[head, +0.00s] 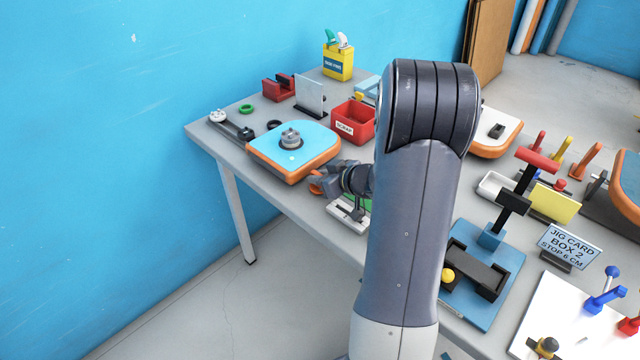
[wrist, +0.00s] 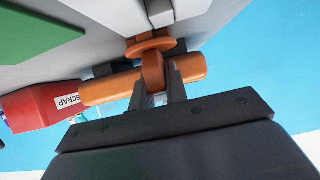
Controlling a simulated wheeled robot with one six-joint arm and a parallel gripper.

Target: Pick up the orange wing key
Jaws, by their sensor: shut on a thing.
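My arm hides much of what lies behind. Whether the key touches the grey part beyond its collar, I cannot tell.
An orange-edged board section (head: 291,172) with a blue top and metal valve lies just left of the gripper. A red SCRAP bin (head: 352,130) stands behind. A blue jig (head: 492,300) is at right.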

